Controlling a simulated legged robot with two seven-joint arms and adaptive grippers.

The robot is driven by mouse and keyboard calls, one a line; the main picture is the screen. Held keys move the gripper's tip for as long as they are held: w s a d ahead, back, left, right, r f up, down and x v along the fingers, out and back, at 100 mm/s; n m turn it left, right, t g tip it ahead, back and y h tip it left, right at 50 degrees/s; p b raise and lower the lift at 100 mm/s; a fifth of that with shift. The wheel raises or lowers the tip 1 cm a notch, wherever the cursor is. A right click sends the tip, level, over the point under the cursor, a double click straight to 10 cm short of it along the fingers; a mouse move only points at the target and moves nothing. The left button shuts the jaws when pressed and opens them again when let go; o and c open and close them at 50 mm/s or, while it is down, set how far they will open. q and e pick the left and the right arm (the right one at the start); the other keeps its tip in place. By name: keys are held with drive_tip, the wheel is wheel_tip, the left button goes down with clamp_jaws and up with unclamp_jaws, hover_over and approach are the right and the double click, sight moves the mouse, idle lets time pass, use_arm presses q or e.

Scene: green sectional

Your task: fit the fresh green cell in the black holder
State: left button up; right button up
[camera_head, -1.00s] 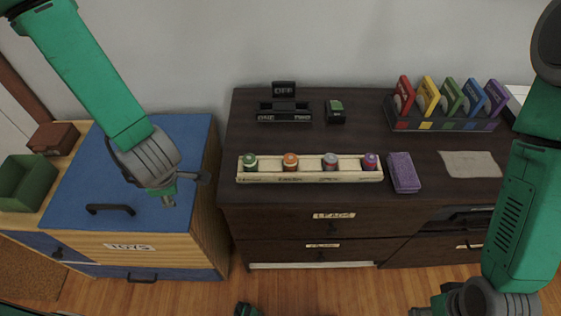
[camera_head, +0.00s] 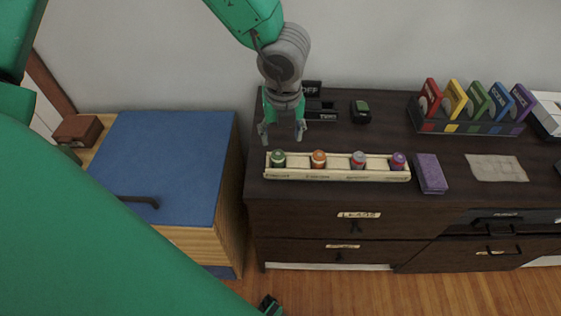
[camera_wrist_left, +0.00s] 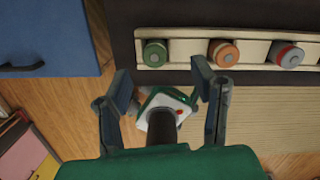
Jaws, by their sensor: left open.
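The green cell (camera_head: 278,158) stands in the leftmost slot of the pale wooden tray (camera_head: 335,175). In the left wrist view the green cell (camera_wrist_left: 155,53) is ahead of the fingers, apart from them. My left gripper (camera_head: 283,133) is open and empty, pointing down just behind and above the tray's left end. In the left wrist view the left gripper (camera_wrist_left: 165,88) shows its two fingers spread. The black holder (camera_head: 321,112) stands behind the tray, partly hidden by my gripper; its TWO label and part of an OFF sign show.
The tray also holds orange, grey-red and purple cells (camera_head: 398,161). A small green-topped black box (camera_head: 361,111) is right of the holder. A purple block (camera_head: 430,174), a beige cloth (camera_head: 496,168) and a rack of coloured cards (camera_head: 470,126) are further right.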

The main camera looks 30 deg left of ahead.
sight(278, 154)
use_arm(q)
drive_tip(key=f, duration=0.4)
drive_tip(key=f+b, duration=0.1)
drive_tip(key=f, duration=0.1)
drive_tip(key=shift+s+a, duration=0.25)
drive_tip(key=shift+a, duration=0.1)
drive_tip(key=shift+w+f, duration=0.1)
drive_tip(key=shift+f, duration=0.2)
clamp_jaws()
